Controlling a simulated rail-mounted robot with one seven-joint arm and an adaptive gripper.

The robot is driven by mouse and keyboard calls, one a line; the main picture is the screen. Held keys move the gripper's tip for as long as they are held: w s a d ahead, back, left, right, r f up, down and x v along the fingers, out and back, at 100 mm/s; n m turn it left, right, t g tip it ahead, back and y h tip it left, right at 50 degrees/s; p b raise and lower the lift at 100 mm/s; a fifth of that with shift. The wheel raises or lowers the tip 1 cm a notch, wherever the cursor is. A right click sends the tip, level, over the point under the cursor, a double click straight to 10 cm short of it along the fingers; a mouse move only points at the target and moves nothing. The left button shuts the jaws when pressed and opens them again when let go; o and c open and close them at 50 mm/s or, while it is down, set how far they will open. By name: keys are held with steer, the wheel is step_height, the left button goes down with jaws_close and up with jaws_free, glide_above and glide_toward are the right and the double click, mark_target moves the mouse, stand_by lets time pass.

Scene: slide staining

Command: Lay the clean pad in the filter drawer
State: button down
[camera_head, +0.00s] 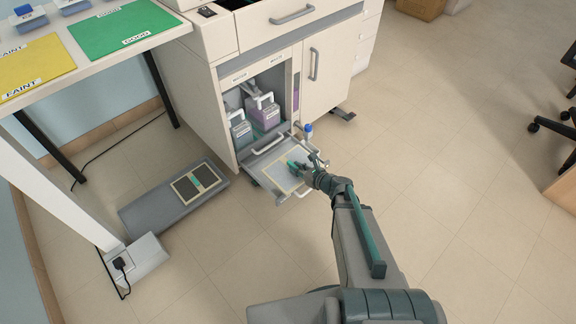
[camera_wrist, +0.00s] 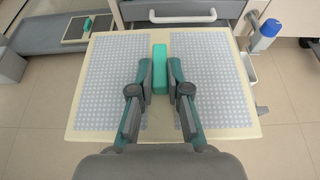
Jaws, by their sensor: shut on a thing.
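The clean pad is a cream-framed panel (camera_head: 274,174) with two pale grey mesh fields and a green grip in its middle. It also fills the middle of the wrist view (camera_wrist: 115,75). My gripper (camera_head: 297,166) is shut on the pad's green grip (camera_wrist: 160,70), one finger on each side. The pad is over the pulled-out filter drawer (camera_head: 282,199) at the bottom of the cabinet and covers most of it. I cannot tell whether the pad touches the drawer's floor. A second pad with dark fields (camera_head: 184,188) lies on a grey platform to the left.
The grey platform (camera_head: 150,212) stands on the floor left of the drawer. A blue-capped bottle (camera_head: 308,131) is at the drawer's right, also in the wrist view (camera_wrist: 265,38). Jugs (camera_head: 265,115) stand in the open cabinet above.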

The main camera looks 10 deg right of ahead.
mark_target(294, 159)
steer(key=w+f, duration=0.1)
steer(key=w, duration=0.1)
steer(key=w+f+b, duration=0.1)
steer(key=w, duration=0.2)
steer(key=w+f+b, duration=0.1)
steer(key=w+f, duration=0.1)
steer(key=w, duration=0.1)
steer(key=shift+a, duration=0.15)
steer(key=w+f, duration=0.1)
steer(key=w+f+b, duration=0.1)
steer(key=shift+f, duration=0.35)
steer(key=f+b, duration=0.1)
steer(key=w+f+b, duration=0.1)
steer(key=f, duration=0.1)
steer(key=w+f, duration=0.1)
steer(key=shift+a+f+b, duration=0.15)
steer(key=shift+f+b, duration=0.2)
steer(key=shift+b, duration=0.05)
steer(key=shift+f, duration=0.35)
steer(key=shift+f+b, duration=0.4)
steer(key=shift+b, duration=0.05)
steer(key=shift+f, duration=0.25)
